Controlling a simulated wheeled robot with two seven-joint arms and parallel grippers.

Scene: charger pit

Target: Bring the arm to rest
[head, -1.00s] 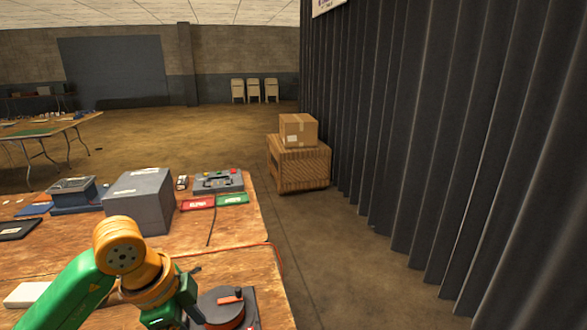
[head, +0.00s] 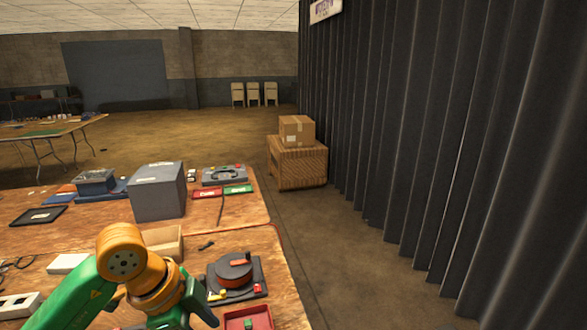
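One green and orange arm of mine comes in from the lower left, so I take it as my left arm (head: 122,262). Its orange joint is bent over the near table, and green end parts (head: 196,302) point down to the right. Fingertips do not show clearly, and I cannot tell whether the gripper is open or shut. Nothing is seen held. My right arm and gripper are not in view.
A dark device with a red disc (head: 234,272) and a red tray (head: 248,318) lie close right of the arm. A grey box (head: 158,191) stands farther back. A wooden crate (head: 298,165) stands on the floor by the dark curtain (head: 400,150).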

